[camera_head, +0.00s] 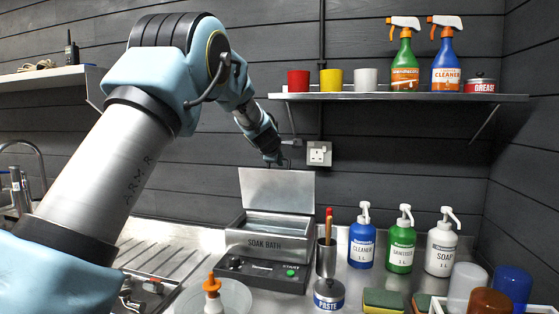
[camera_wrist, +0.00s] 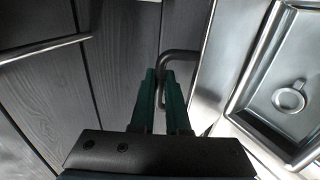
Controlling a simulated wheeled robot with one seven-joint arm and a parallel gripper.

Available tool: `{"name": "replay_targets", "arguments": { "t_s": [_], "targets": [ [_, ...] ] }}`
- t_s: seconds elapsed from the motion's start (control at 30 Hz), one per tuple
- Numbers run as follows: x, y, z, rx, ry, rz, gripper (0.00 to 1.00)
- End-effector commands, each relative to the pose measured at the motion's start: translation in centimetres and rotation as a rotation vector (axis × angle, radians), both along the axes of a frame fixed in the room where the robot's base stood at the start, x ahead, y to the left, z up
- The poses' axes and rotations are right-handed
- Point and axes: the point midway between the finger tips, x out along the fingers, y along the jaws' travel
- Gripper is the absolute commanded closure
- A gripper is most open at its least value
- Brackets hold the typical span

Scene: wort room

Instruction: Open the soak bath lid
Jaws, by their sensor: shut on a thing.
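The soak bath (camera_head: 264,243) is a metal box labelled SOAK BATH on the counter, with a START button on its dark front panel. Its lid (camera_head: 277,189) stands raised, about upright, at the back, and the basin is uncovered. My gripper (camera_head: 279,160) is at the lid's top edge, partly hidden there. In the wrist view my green fingers (camera_wrist: 166,92) are shut on the dark lid handle (camera_wrist: 184,56). The open basin (camera_wrist: 262,97) shows at right in that view, with a ring-shaped metal thing (camera_wrist: 290,98) inside.
A shelf (camera_head: 400,97) with cups and spray bottles hangs at upper right, near my forearm. A brush holder (camera_head: 326,257), a paste tin (camera_head: 329,294) and pump bottles (camera_head: 362,238) stand right of the bath. A wall socket (camera_head: 319,154) is behind. A draining rack lies left.

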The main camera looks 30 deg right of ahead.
Motion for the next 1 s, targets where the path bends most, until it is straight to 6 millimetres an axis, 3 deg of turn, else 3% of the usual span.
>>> {"name": "replay_targets", "arguments": {
  "t_s": [0.13,0.17,0.43,0.77,1.0],
  "targets": [
    [0.0,0.0,0.0,-0.001,0.001,0.0,1.0],
    [0.0,0.0,0.0,-0.001,0.001,0.0,0.86],
    [0.0,0.0,0.0,0.0,0.0,0.0,0.56],
    [-0.3,0.3,0.2,0.0,0.0,0.0,0.56],
    [-2.7,2.4,1.8,-0.001,-0.002,-0.001,0.56]
  ]
}}
